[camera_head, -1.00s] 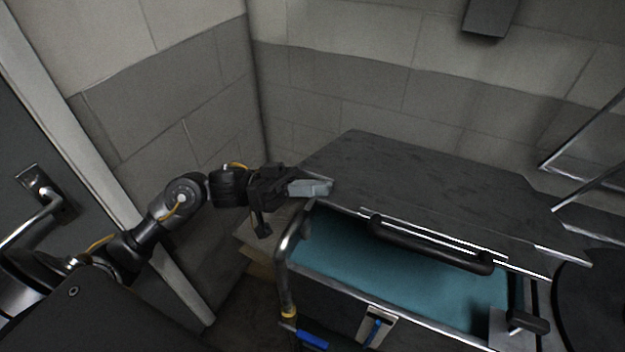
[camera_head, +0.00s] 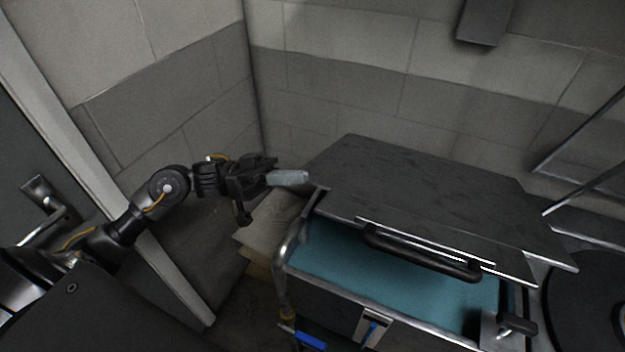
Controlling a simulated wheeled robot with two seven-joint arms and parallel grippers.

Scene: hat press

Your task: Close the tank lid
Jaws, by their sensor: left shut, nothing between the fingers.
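The tank lid (camera_head: 430,195) is a dark grey panel lying over the back of the tank, with a black bar handle (camera_head: 420,254) along its front edge. The tank (camera_head: 345,296) is a metal box with a teal interior that shows open in front of the lid's edge. My left gripper (camera_head: 306,178) is shut and empty, at the back left corner of the lid, with its light grey fingers pointing right. I cannot tell whether they touch the lid. My right gripper is out of view.
A metal pipe with a blue lever (camera_head: 309,339) runs down the tank's left front corner. A latch (camera_head: 371,327) is on the tank's front. A round black plate (camera_head: 585,303) is at the right. Block walls close in behind and left. A door handle (camera_head: 40,207) is at far left.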

